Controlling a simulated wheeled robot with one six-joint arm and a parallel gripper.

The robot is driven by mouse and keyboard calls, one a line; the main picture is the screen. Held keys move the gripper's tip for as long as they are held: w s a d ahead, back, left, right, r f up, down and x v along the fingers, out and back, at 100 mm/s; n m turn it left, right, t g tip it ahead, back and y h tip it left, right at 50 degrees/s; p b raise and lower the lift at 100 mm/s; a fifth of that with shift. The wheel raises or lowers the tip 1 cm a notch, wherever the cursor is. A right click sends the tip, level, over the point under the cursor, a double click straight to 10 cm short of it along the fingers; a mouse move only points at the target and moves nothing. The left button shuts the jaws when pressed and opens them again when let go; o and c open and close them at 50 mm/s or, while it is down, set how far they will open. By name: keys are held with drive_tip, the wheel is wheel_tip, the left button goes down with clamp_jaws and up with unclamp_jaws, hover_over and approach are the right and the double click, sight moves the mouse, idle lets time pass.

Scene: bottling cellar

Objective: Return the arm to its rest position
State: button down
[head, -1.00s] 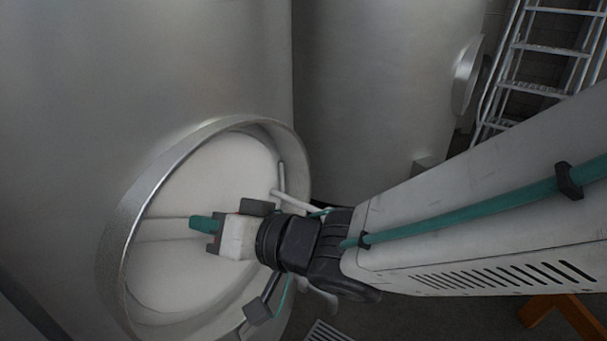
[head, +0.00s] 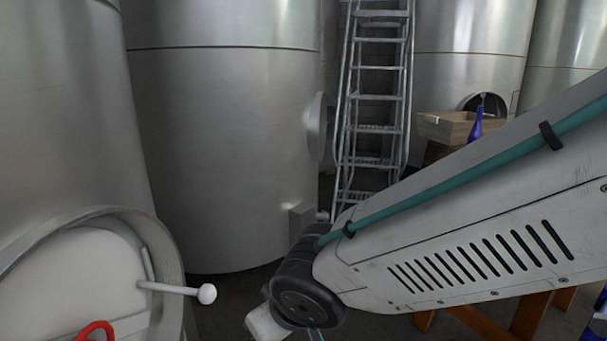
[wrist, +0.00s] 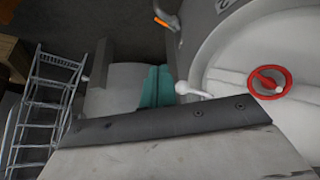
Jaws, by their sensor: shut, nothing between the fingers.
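My gripper (wrist: 155,84) shows in the wrist view as teal fingers closed together, with nothing between them. In the head view my arm reaches in from the right and bends down at its black joint; the fingers are out of sight there. The gripper is apart from the round tank hatch (head: 65,275), which lies to the left in the head view. The hatch has a pale door, a white-knobbed lever (head: 206,294) and a red handwheel (head: 97,331). The handwheel also shows in the wrist view (wrist: 269,81).
Large steel tanks (head: 225,150) stand close at left and centre. A metal ladder (head: 376,110) stands behind them. A wooden crate (head: 440,127) and a blue bottle (head: 476,127) are at the back right. Orange wooden legs (head: 530,313) stand under my arm.

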drive_tip(key=s+d+r+m+g+h, duration=0.1)
drive_tip(key=s+d+r+m, duration=0.1)
drive_tip(key=d, duration=0.8)
drive_tip(key=s+d+r+m+g+h, duration=0.1)
drive_tip(key=s+d+r+m, duration=0.2)
drive_tip(key=d, duration=0.8)
drive_tip(key=s+d+r+m+g+h, duration=0.1)
drive_tip(key=s+d+m, duration=0.3)
drive_tip(key=d, duration=0.7)
drive_tip(key=shift+s+r+h, duration=0.3)
drive_tip(key=shift+s+r, duration=0.5)
drive_tip(key=shift+s, duration=0.2)
